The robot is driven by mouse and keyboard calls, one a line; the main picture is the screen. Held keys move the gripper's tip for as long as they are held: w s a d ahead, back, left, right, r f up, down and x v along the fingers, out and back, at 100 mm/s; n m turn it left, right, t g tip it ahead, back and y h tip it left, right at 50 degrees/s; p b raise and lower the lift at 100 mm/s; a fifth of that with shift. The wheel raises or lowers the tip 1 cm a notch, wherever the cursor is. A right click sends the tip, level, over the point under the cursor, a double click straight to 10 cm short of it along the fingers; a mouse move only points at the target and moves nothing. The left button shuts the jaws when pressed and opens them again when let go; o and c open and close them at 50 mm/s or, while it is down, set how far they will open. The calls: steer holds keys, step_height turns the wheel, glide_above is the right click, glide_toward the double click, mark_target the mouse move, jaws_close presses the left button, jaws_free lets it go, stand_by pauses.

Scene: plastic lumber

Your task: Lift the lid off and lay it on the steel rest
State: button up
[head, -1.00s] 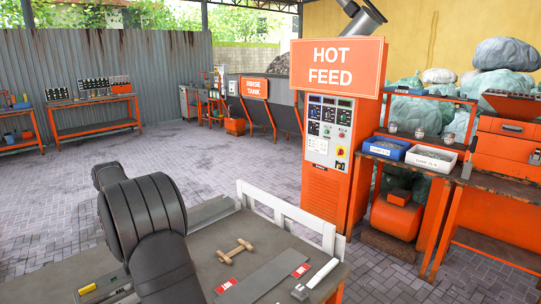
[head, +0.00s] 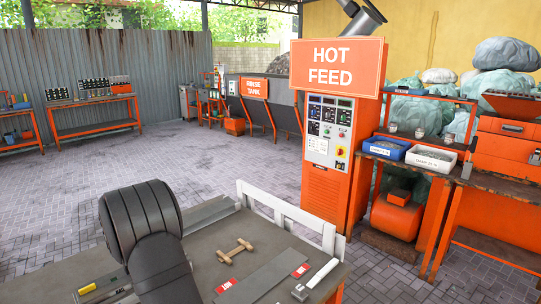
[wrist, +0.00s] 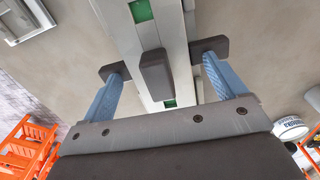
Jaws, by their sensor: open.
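In the wrist view a dark block-shaped handle (wrist: 155,75) stands on a long pale strip (wrist: 145,30), which looks like the lid, with green patches along it. My gripper (wrist: 160,60) is open, with one blue, dark-tipped finger on each side of the handle. A gap shows between each finger and the handle. In the head view my arm hides the gripper and the lid. A flat grey plate with red-and-white labels (head: 263,279), which may be the steel rest, lies on the table to the right of my arm.
The grey tabletop (head: 205,248) also holds a wooden dumbbell-shaped piece (head: 236,251) and a white-handled tool (head: 316,279). A white rail (head: 290,212) edges its far side. The orange hot feed cabinet (head: 330,160) stands just beyond. A yellow item (head: 87,289) lies left of my arm.

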steer(key=c, duration=1.5)
steer(key=shift+r, duration=2.75)
steer(key=w+d+f, duration=0.1)
steer(key=w+d, duration=0.1)
steer(key=d, duration=1.1)
steer(key=w+d+f, duration=0.1)
steer(key=w+d, duration=0.1)
steer(key=d, duration=1.1)
steer(key=w+d+f, duration=0.2)
steer(key=d, duration=1.2)
